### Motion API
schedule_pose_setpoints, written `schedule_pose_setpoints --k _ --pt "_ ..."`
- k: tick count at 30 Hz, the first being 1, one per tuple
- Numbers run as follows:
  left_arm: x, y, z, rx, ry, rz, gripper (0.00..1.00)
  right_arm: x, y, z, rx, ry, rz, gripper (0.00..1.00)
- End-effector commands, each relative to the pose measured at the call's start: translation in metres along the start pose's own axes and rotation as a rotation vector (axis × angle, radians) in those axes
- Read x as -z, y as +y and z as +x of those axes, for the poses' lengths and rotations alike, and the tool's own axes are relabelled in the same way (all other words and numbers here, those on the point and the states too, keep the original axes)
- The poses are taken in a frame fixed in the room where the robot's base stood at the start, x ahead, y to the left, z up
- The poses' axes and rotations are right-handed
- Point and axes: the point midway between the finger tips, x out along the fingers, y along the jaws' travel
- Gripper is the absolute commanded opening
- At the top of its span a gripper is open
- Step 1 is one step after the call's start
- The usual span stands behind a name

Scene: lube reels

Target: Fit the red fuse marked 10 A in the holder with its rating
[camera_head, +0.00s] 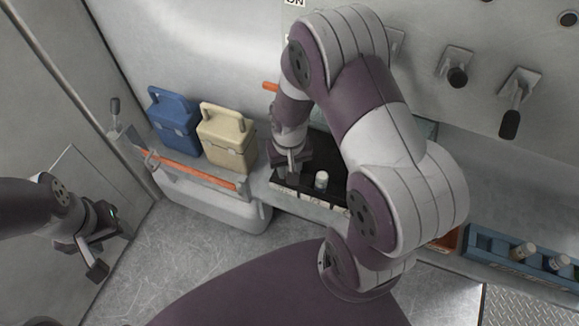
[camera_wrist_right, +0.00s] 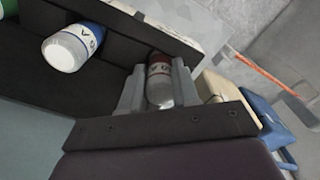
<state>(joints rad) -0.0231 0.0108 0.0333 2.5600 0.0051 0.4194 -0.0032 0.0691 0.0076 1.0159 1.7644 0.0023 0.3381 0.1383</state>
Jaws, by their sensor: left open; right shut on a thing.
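My right gripper (camera_wrist_right: 158,90) is shut on a fuse with a red band and a pale, shiny end (camera_wrist_right: 160,86). It is at the end of a black holder tray (camera_wrist_right: 110,75), close to the tray's wall; I cannot tell whether the fuse is seated. In the head view my right gripper (camera_head: 290,165) is over the left part of the black tray (camera_head: 325,150), and the red fuse is hidden. A blue-banded fuse (camera_wrist_right: 72,48) stands in the tray. Its rating marks are not legible. My left gripper (camera_head: 100,254) is open and empty at the far left.
A blue rack (camera_head: 482,246) with pale fuses (camera_head: 524,251) stands at the right. Blue (camera_head: 174,125) and beige (camera_head: 228,140) boxes stand left of the tray, behind an orange bar (camera_head: 190,170). Black-handled levers (camera_head: 511,122) stick out from the back wall.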

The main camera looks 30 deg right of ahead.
Motion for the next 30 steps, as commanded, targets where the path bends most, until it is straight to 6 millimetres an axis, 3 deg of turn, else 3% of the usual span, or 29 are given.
schedule_pose_setpoints --k 1,2,3,7,11,21,27,30 --pt "0.000 0.000 0.003 0.000 0.000 0.000 0.56 -0.008 0.001 0.010 -0.002 -0.022 0.001 0.00" --pt "0.000 0.000 0.004 0.000 0.000 0.000 0.56 -0.009 0.001 0.010 -0.002 -0.023 0.001 0.40" --pt "0.000 0.000 0.004 0.000 0.000 0.000 0.56 -0.009 0.001 0.011 -0.003 -0.025 0.001 0.53" --pt "0.000 0.000 0.004 0.000 0.000 0.000 0.56 -0.010 0.001 0.010 -0.003 -0.027 0.001 0.55" --pt "0.001 0.000 -0.005 0.000 0.000 0.000 0.56 -0.010 0.001 -0.007 -0.003 -0.027 0.001 0.56" --pt "0.001 0.000 -0.007 0.000 0.000 0.000 0.56 -0.004 0.000 -0.099 -0.001 -0.015 0.001 0.56" --pt "0.001 0.000 -0.008 0.000 0.000 0.000 0.56 -0.005 -0.001 -0.125 -0.001 -0.012 -0.008 0.56" --pt "0.001 0.000 -0.008 0.000 0.000 0.000 0.56 -0.016 -0.006 -0.134 0.003 0.013 -0.067 0.56"
